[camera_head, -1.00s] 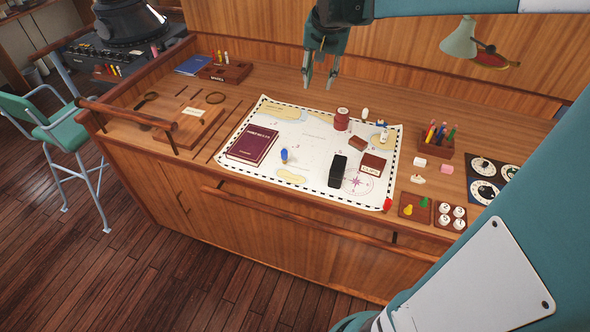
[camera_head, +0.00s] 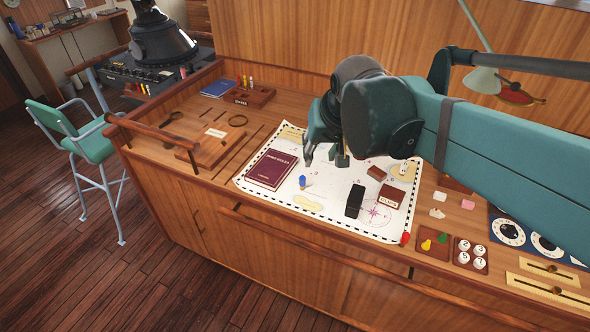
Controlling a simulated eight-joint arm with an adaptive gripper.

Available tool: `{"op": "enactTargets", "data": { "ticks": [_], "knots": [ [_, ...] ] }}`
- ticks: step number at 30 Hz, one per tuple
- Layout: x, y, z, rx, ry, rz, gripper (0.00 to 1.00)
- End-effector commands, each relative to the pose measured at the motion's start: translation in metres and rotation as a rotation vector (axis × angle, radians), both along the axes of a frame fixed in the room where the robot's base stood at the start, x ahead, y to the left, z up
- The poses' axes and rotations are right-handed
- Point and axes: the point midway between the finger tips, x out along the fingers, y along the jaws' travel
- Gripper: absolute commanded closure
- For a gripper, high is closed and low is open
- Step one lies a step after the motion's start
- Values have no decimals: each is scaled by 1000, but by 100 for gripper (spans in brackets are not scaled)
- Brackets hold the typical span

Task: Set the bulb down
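My gripper (camera_head: 325,162) is over the far middle part of the chart (camera_head: 316,203), with its fingers pointing down and apart. I see nothing between them. A small blue bulb-like piece (camera_head: 302,182) is on the chart, nearer the front than my gripper. A red one (camera_head: 405,238) is at the chart's front right corner. A yellow one (camera_head: 426,245) and a green one (camera_head: 442,238) are on a small wooden tray (camera_head: 433,253). I cannot tell which of these is the bulb of the task. My arm hides the back right of the desk.
A maroon book (camera_head: 271,171) lies left of my gripper. A black block (camera_head: 354,201) and a brown box (camera_head: 390,196) are to the right. A wooden board (camera_head: 212,143) and a pen rack (camera_head: 248,96) are farther left. A rail (camera_head: 330,255) runs along the front.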

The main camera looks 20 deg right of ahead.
Motion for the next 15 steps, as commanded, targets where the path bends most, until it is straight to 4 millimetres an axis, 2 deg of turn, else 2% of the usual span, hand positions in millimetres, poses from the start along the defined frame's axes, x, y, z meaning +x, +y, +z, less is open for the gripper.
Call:
{"op": "enactTargets", "data": {
  "ticks": [3, 15],
  "knots": [
    [-22, 13, -9, -17, -20, 49, 69],
    [-81, 48, -41, -74, -87, 200, 69]
  ]
}}
